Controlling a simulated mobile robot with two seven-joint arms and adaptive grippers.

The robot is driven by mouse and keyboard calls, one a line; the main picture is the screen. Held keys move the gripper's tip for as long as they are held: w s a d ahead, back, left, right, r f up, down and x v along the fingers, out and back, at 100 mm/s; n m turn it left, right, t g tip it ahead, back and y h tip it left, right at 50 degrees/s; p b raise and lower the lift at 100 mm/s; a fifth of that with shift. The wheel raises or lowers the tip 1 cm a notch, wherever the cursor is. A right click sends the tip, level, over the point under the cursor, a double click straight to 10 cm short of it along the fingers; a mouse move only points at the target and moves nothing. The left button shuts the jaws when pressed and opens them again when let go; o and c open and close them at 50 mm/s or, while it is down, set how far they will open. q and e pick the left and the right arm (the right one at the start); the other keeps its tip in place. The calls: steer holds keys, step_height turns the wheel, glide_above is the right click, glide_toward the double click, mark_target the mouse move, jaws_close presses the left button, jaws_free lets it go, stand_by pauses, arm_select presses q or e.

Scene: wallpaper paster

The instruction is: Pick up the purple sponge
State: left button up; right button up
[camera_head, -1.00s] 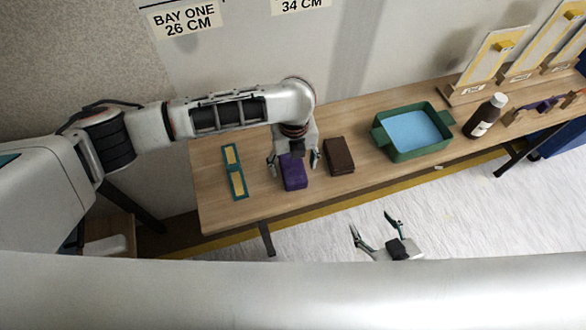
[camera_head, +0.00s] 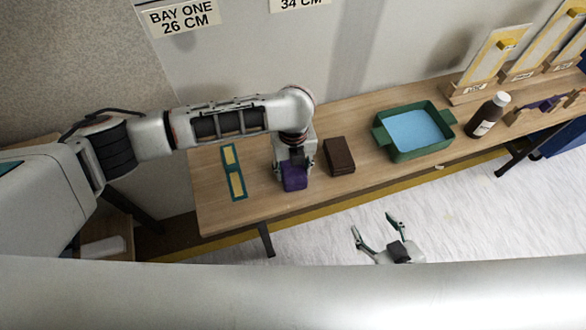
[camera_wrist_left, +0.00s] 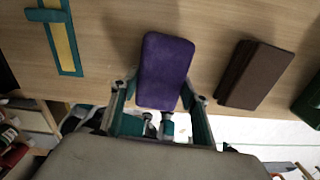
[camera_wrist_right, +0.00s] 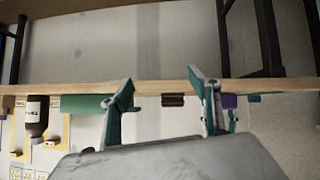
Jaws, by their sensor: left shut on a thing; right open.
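The purple sponge (camera_head: 294,178) is at the left part of the wooden table, under my left gripper (camera_head: 293,172). In the left wrist view the purple sponge (camera_wrist_left: 165,70) sits between the two fingers of my left gripper (camera_wrist_left: 160,98), which is shut on its sides. I cannot tell whether the sponge is clear of the table top. My right gripper (camera_head: 378,228) is open and empty in front of the table, over the pale floor. In the right wrist view the open fingers of my right gripper (camera_wrist_right: 165,88) are apart with nothing between them.
A dark brown block (camera_head: 339,155) lies just right of the sponge. A teal and yellow strip (camera_head: 234,172) lies to its left. Farther right are a green tray (camera_head: 397,153) with blue inside and a dark bottle (camera_head: 487,116). Bare table (camera_head: 222,213) shows at the front left.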

mark_target(293, 168)
arm_select(q)
steer(key=r+p, duration=0.2)
steer(key=r, duration=0.6)
steer(key=shift+w+p, duration=0.2)
steer(key=shift+p, duration=0.1)
step_height(293, 168, up, 12)
steer(key=p, duration=0.3)
steer(key=shift+s+f, duration=0.15)
steer(key=shift+s, duration=0.05)
arm_select(e)
steer(key=shift+m, duration=0.3)
steer(key=r, duration=0.1)
steer(key=a+r, duration=0.1)
steer(key=r, duration=0.2)
steer(key=shift+s+a, duration=0.15)
steer(key=shift+s, duration=0.25)
steer(key=shift+f, duration=0.1)
arm_select(q)
steer(key=o, duration=0.4)
steer(key=c, duration=0.5)
arm_select(e)
steer(key=shift+w+r, duration=0.15)
steer(key=shift+r, duration=0.05)
